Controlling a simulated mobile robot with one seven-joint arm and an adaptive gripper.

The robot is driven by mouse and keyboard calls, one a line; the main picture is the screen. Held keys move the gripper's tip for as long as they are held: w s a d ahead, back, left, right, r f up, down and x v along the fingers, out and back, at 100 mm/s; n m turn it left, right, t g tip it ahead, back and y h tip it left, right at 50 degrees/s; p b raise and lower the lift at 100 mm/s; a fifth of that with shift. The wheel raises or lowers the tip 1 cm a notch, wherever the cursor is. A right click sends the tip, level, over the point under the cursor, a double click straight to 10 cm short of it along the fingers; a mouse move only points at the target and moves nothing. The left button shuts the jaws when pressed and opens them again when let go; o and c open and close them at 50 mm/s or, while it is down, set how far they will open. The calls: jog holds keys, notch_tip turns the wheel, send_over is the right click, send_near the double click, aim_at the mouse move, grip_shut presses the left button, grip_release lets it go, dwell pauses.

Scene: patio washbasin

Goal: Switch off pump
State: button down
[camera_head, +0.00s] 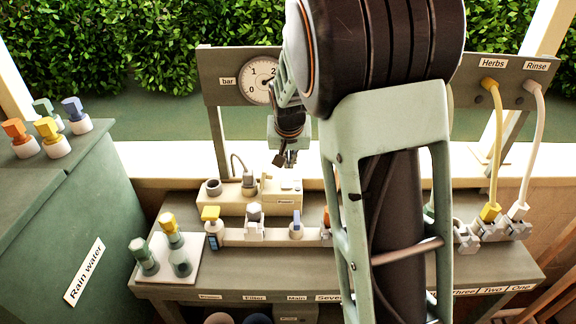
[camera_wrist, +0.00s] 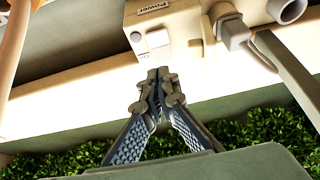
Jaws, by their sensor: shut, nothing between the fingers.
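The pump (camera_head: 235,198) is a cream box on the bench behind the pipe row, with a "Power" label on its front right. In the wrist view the pump (camera_wrist: 190,30) appears upside down at the top, with its "Power" label (camera_wrist: 153,6) and a white switch (camera_wrist: 157,39) near its edge. A small lettered tag is by the switch, too small to read. My gripper (camera_head: 289,160) is above and behind the pump's right end. In the wrist view my gripper (camera_wrist: 157,76) is shut and empty, its tips close to the switch in the picture; contact cannot be told.
A pressure gauge (camera_head: 262,80) hangs on the back board. Pipes with yellow, white and blue valves (camera_head: 254,216) run in front of the pump. The green rain water tank (camera_head: 75,215) stands left. Yellow and white hoses (camera_head: 495,140) hang right. My arm hides the bench's middle.

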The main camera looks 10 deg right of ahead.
jog(key=s+a+r, duration=0.1)
jog(key=s+r, duration=0.4)
jog(key=shift+s+r, duration=0.2)
jog(key=shift+s, duration=0.1)
